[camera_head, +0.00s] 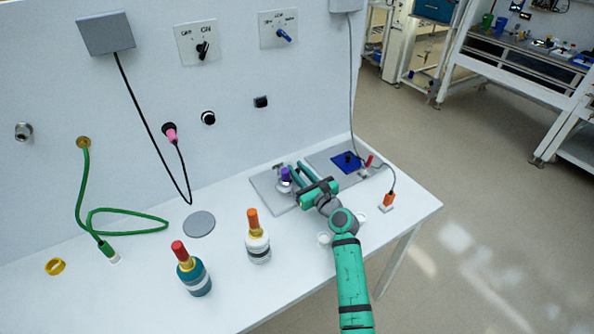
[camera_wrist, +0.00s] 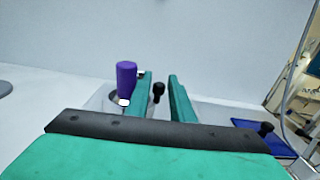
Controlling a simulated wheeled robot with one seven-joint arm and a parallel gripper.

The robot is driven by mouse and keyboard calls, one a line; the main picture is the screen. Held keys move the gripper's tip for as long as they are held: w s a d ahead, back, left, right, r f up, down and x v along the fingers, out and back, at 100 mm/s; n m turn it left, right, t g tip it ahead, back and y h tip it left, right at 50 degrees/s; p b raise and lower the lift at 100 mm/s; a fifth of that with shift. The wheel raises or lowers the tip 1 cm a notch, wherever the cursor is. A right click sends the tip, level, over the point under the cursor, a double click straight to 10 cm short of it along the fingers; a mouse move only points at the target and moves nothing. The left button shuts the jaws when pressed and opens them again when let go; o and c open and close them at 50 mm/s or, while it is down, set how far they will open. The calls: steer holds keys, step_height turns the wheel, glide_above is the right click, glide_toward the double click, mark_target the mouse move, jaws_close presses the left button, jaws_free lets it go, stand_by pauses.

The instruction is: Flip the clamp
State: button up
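My gripper (camera_head: 297,171) is open, its two green fingers pointing at the back of the bench. In the wrist view a black-knobbed upright handle (camera_wrist: 158,92) appears in the gap between the fingers (camera_wrist: 162,82); it looks like part of a clamp. I cannot tell how far beyond the fingertips it stands, and no contact shows. A purple cylinder (camera_wrist: 126,80) stands just left of the left finger; it shows in the head view too (camera_head: 286,173). Both are at a grey plate (camera_head: 266,187). The clamp's base is mostly hidden by my gripper.
Right of my gripper, a blue pad (camera_head: 346,162) with a black knob lies on another grey plate, beside a red-handled piece (camera_head: 369,161). An orange-topped connector (camera_head: 388,200) is at the right. Two bottles (camera_head: 193,275) (camera_head: 257,240) stand at the front. The wall is close behind.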

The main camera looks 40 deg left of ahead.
steer(key=shift+a, duration=0.1)
jaws_close()
steer(key=shift+w, duration=0.1)
steer(key=shift+s+a+f+n+g+y, duration=0.15)
steer(key=shift+a+n+g+y, duration=0.15)
steer(key=shift+n+g, duration=0.4)
steer(key=shift+s+a+r+n+g+y, duration=0.15)
steer(key=shift+n+g+y, duration=0.2)
steer(key=shift+g, duration=0.65)
steer(key=shift+f, duration=0.1)
jaws_free()
